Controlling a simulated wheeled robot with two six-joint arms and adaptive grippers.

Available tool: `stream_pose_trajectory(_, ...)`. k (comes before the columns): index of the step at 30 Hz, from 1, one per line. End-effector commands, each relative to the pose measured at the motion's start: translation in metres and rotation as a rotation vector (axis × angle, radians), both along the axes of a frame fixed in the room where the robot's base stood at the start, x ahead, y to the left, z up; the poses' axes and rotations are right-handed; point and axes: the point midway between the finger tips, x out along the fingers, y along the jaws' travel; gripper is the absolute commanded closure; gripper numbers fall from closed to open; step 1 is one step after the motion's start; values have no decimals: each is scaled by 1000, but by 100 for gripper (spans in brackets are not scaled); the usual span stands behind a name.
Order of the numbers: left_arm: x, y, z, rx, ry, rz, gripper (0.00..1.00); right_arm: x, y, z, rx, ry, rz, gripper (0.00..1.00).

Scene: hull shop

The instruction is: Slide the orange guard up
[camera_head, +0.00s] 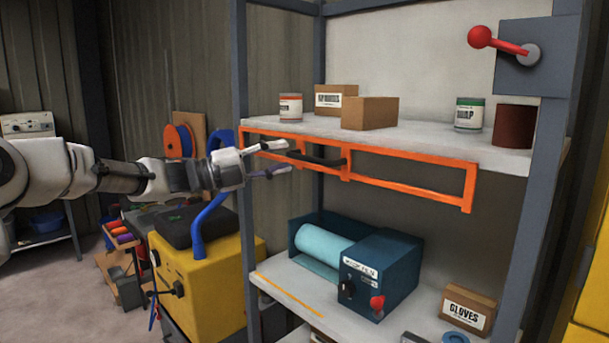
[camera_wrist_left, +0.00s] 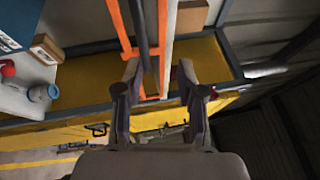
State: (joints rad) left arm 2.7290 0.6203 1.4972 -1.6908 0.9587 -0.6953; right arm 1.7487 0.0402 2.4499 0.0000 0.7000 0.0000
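The orange guard (camera_head: 410,187) is a flat open frame along the front of the upper shelf, hanging below the shelf edge. A dark bar handle (camera_head: 318,159) stands out from its left part. My left gripper (camera_head: 277,159) is in front of the guard's left part, near the handle's left end, with its fingers apart. In the left wrist view, the open fingers (camera_wrist_left: 160,78) point towards the guard (camera_wrist_left: 118,22), and the dark handle (camera_wrist_left: 144,35) runs up the picture between the lines of the fingers. I cannot tell whether they touch it. My right gripper is not in view.
The upper shelf (camera_head: 430,140) holds cans and cardboard boxes. The lower shelf carries a blue machine with a roll (camera_head: 382,268) and a gloves box (camera_head: 467,308). A grey post (camera_head: 241,80) stands close by my left gripper. A red-knobbed lever (camera_head: 497,42) is at upper right.

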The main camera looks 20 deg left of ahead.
Motion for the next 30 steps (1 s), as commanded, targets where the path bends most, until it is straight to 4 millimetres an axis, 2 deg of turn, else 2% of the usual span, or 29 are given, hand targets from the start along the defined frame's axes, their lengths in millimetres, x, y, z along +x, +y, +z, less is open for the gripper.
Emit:
stream_pose_trajectory(1,1,13,-18,-28,11,14,61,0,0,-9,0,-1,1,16)
stream_pose_trajectory(4,6,18,-25,-44,24,22,61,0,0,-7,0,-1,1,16)
stream_pose_trajectory(15,52,-26,-10,-42,28,21,61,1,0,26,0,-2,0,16)
stream_pose_trajectory(19,59,-33,-10,-44,27,22,61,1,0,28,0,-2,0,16)
stream_pose_trajectory(25,60,-33,-11,-46,25,23,61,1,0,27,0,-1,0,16)
stream_pose_trajectory(26,60,-33,-11,-46,25,23,65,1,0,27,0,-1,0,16)
stream_pose_trajectory(27,60,-33,-11,-46,25,23,79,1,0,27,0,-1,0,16)
stream_pose_trajectory(29,60,-33,-11,-46,25,23,100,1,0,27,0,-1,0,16)
stream_pose_trajectory(30,60,-34,-11,-46,25,23,100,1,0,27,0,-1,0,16)
